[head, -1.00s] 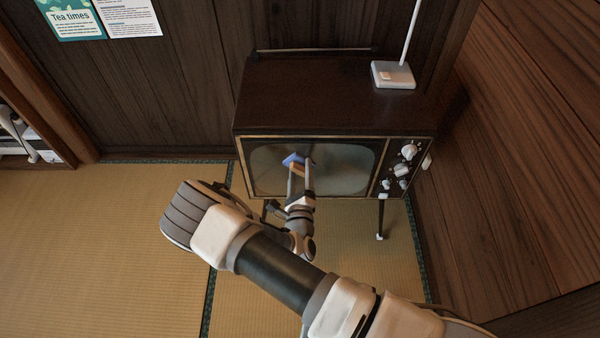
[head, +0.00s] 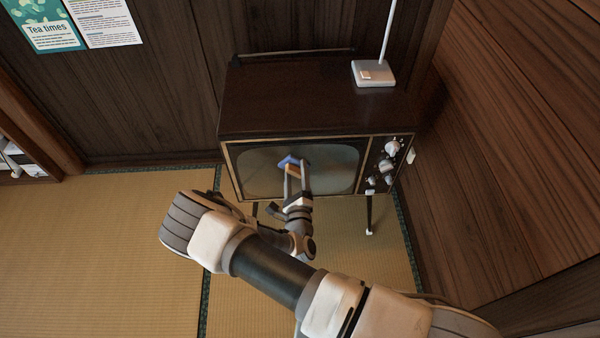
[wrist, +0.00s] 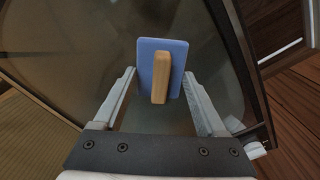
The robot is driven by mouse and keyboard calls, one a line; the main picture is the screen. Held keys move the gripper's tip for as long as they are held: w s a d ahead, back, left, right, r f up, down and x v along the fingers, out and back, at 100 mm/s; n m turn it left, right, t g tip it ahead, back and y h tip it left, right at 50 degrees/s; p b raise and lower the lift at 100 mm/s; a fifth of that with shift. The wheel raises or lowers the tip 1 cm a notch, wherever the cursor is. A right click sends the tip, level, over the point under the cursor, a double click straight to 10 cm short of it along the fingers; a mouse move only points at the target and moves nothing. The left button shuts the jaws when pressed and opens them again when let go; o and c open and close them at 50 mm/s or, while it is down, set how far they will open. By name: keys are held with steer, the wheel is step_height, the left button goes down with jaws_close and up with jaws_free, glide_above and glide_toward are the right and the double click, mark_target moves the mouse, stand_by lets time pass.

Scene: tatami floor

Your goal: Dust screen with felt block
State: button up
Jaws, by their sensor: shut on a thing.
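The felt block (head: 288,161) is a blue pad with a wooden handle. In the wrist view the blue pad (wrist: 146,58) faces away from me, with its handle (wrist: 161,80) toward me. My gripper (head: 295,170) is shut on the block, one finger at each side. The grey, dull screen (head: 335,170) belongs to an old dark wooden television. The block is in front of the screen, left of its middle. I cannot tell whether the pad touches the glass. In the wrist view the screen (wrist: 85,65) lies behind the block.
The television cabinet (head: 300,100) stands on thin legs against the wall, with knobs (head: 391,147) right of the screen. A white-based stand (head: 373,74) is on top. A wooden wall (head: 500,130) is close on the right. Tatami floor (head: 100,240) is clear on the left.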

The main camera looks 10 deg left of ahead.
steer(key=shift+a+r, duration=0.15)
steer(key=shift+a, duration=0.6)
steer(key=shift+a+r, duration=0.1)
steer(key=shift+a, duration=0.6)
steer(key=shift+s, duration=0.15)
steer(key=p+v, duration=0.2)
steer(key=v, duration=0.4)
steer(key=shift+d+f, duration=0.2)
steer(key=shift+d, duration=0.05)
steer(key=v, duration=0.3)
steer(key=shift+d+f+p, duration=0.1)
steer(key=shift+p, duration=0.25)
